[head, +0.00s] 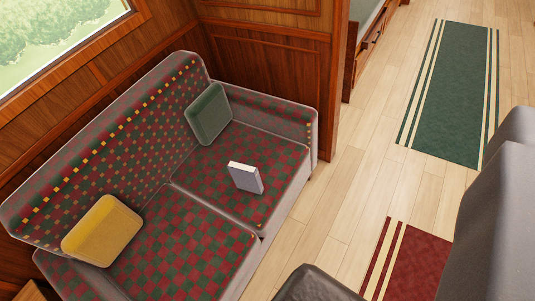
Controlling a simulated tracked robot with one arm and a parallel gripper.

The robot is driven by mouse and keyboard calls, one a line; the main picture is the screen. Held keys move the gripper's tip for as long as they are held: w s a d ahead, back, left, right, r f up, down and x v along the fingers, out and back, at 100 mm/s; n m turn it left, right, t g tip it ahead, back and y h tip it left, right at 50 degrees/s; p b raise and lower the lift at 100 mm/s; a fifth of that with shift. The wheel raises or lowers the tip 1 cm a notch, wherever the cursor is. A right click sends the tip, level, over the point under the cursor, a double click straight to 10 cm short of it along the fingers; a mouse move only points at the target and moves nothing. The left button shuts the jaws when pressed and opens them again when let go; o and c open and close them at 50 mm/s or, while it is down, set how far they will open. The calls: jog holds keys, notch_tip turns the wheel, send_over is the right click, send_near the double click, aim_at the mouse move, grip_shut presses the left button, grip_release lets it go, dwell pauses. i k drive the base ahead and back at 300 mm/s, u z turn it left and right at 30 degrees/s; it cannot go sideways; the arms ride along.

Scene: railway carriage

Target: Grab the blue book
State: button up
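A small upright block, pale white-grey and shaped like a book (245,178), stands on the right-hand seat cushion of a sofa (215,245). Its faces look pale, and I see no clear blue on it. No other book shows in view. The sofa has a red and green checked cover with grey edges. I cannot make out my gripper's fingers in the head view, and nothing touches the book-like block.
A green cushion (208,114) and a yellow cushion (102,230) lean on the sofa. Light plank floor (310,225) is open to the right, with a green rug (453,95) and a red rug (412,268). Grey and dark rounded shapes fill the lower right.

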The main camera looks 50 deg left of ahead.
aim_at(246, 177)
jog(key=u, duration=0.15)
jog(key=i, duration=1.1)
jog(key=u, duration=0.25)
